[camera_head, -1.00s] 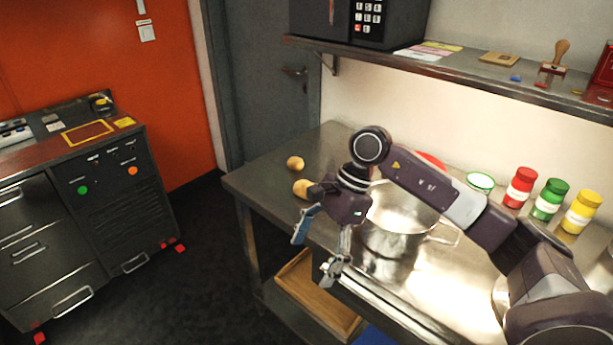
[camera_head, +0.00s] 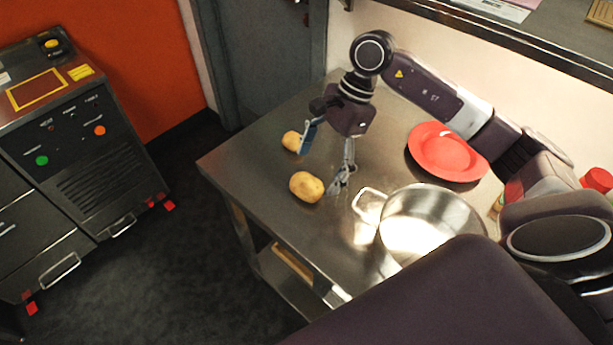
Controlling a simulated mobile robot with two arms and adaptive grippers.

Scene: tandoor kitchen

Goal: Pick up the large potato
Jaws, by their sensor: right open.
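The large potato (camera_head: 306,187) lies on the steel table (camera_head: 262,215) near its left edge. A smaller potato (camera_head: 291,141) lies behind it, partly covered by a finger of my right gripper. My right gripper (camera_head: 322,166) is open and empty, with its fingers pointing down. One finger is by the smaller potato and the other is just right of the large potato in the picture. I cannot tell whether either finger touches a potato. My left gripper is not in view.
A steel pot (camera_head: 432,222) with a side handle stands right of the large potato. A red plate (camera_head: 447,152) lies behind the pot. A shelf (camera_head: 500,45) runs along the wall. A dark cabinet (camera_head: 85,165) stands at the left, across open floor.

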